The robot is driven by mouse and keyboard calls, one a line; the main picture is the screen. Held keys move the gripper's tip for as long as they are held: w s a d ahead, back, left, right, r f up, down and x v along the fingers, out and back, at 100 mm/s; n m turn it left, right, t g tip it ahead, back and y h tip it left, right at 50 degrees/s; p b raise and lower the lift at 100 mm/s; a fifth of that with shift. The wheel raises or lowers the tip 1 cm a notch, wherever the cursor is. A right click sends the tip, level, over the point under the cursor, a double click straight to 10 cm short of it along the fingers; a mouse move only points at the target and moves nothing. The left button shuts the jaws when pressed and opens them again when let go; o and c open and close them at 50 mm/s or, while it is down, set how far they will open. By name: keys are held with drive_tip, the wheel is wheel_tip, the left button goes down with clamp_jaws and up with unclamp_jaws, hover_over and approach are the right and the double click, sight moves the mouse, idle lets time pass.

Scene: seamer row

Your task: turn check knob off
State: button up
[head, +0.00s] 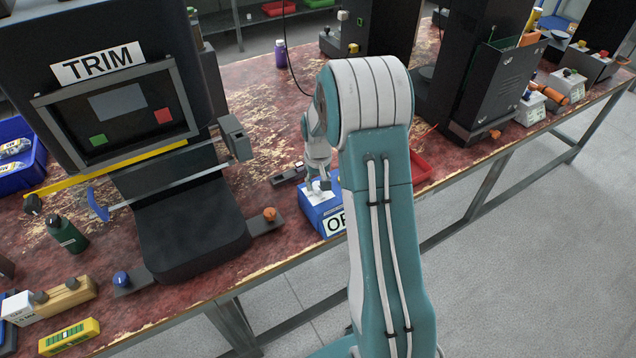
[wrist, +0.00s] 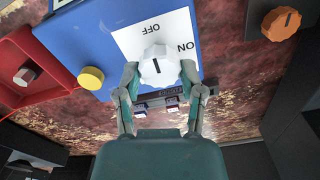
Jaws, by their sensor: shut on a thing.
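The white check knob (wrist: 155,66) sits on a white label plate (wrist: 128,38) on a blue box (wrist: 85,45). The plate reads OFF and ON, upside down in the wrist view. The knob's dark mark runs nearly upright in that view, roughly in line with OFF; which end is the pointer I cannot tell. My gripper (wrist: 159,72) is shut on the knob, one finger on each side. In the head view my gripper (head: 319,183) reaches down to the blue box (head: 316,213), and my arm hides part of its label.
A yellow button (wrist: 91,78) on the box and an orange knob (wrist: 281,23) are nearby. A red tray (wrist: 30,75) lies beside the box. The TRIM machine (head: 110,90) stands left in the head view. The bench edge is close in front.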

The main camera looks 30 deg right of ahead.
sight(317, 184)
drive_tip(key=shift+n, duration=0.5)
drive_tip(key=o, duration=1.1)
drive_tip(key=shift+f, duration=0.1)
drive_tip(key=shift+o, duration=0.2)
wheel_tip(317, 184, up, 12)
drive_tip(key=shift+w, duration=0.1)
